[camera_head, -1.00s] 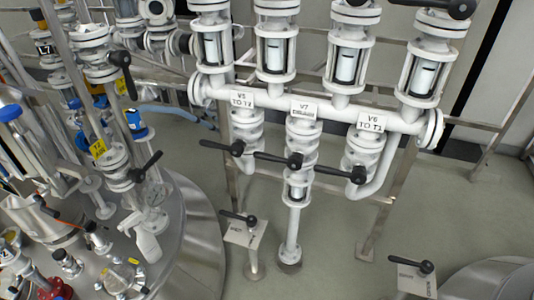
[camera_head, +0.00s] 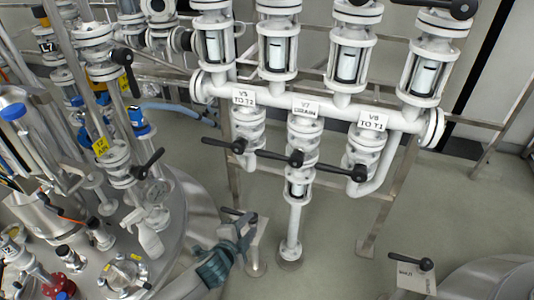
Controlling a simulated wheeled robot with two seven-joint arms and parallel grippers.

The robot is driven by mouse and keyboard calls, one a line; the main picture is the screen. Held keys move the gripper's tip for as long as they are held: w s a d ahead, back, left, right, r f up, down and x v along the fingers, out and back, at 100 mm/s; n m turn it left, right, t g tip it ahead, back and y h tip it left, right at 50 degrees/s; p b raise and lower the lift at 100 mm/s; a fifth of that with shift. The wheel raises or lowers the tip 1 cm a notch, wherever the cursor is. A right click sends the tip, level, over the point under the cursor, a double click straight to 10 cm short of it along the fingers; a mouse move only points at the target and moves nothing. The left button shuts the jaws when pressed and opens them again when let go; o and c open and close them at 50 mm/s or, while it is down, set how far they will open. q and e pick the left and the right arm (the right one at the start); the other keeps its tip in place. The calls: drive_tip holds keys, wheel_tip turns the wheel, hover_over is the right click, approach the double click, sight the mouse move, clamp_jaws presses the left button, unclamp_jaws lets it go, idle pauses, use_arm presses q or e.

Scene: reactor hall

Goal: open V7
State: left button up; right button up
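The valve under the label V7 (camera_head: 305,108) is the middle one of three white valves on the rack. Its black lever (camera_head: 278,156) points left, crosswise to the vertical pipe. My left gripper (camera_head: 243,222) has come in from the lower left, low and to the left of the V7 pipe. It is well below the V7 lever and apart from it in the picture. It overlaps the small pedestal with a black handle; contact cannot be told. Its fingers are too small to read as open or shut. My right gripper is not in view.
The V5 lever (camera_head: 222,144) and the V6 lever (camera_head: 335,171) flank V7 and also point left. A steel vessel top with a white spray bottle (camera_head: 149,240) lies at left. Another pedestal handle (camera_head: 425,265) stands at lower right.

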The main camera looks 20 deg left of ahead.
sight(266, 156)
use_arm(q)
wheel_tip(266, 156, up, 18)
drive_tip(key=w+m+t, duration=0.1)
drive_tip(key=m+t, duration=0.2)
drive_tip(key=shift+w+a+f+m, duration=0.15)
drive_tip(key=shift+w+m, duration=0.2)
drive_tip(key=shift+m, duration=0.05)
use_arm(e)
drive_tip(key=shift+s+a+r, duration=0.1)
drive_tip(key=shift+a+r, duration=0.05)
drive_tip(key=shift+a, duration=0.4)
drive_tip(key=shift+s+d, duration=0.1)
